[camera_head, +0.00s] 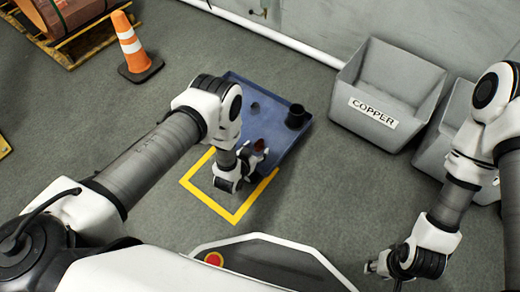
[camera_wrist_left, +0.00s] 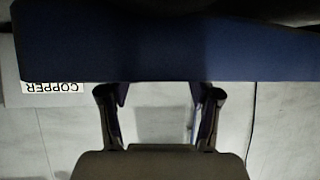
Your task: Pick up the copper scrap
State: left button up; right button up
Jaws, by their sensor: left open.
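A small reddish-brown piece, likely the copper scrap (camera_head: 260,145), shows on the blue table (camera_head: 286,150) in the head view, partly hidden by my left gripper (camera_head: 254,157). My left gripper is open at the table's near part, close beside the piece; I cannot tell if they touch. In the left wrist view its two fingers (camera_wrist_left: 160,98) stand apart with nothing seen between them, and the blue table edge (camera_wrist_left: 160,66) crosses above. The scrap cannot be made out there. My right gripper (camera_head: 374,264) is low at the right, away from the table; its jaws are too small to judge.
A black cup (camera_head: 297,116) and a small dark piece (camera_head: 255,107) are on the table. A grey bin labelled COPPER (camera_head: 350,124) stands to its right, with another grey bin (camera_head: 432,150) beside it. A traffic cone (camera_head: 135,50) and yellow floor tape (camera_head: 207,201) also show.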

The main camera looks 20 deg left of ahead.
aim_at(258, 145)
pick_arm(q)
jog(key=x, duration=0.1)
jog(key=b+x, duration=0.1)
jog(key=x, duration=0.1)
jog(key=shift+a+f, duration=0.2)
jog(key=shift+f, duration=0.1)
jog(key=shift+w, duration=0.25)
jog(key=shift+r, duration=0.15)
pick_arm(e)
notch_tip(258, 145, down, 3)
jog(key=shift+w+r, duration=0.1)
jog(key=shift+r, duration=0.1)
pick_arm(q)
jog(key=c, duration=1.2)
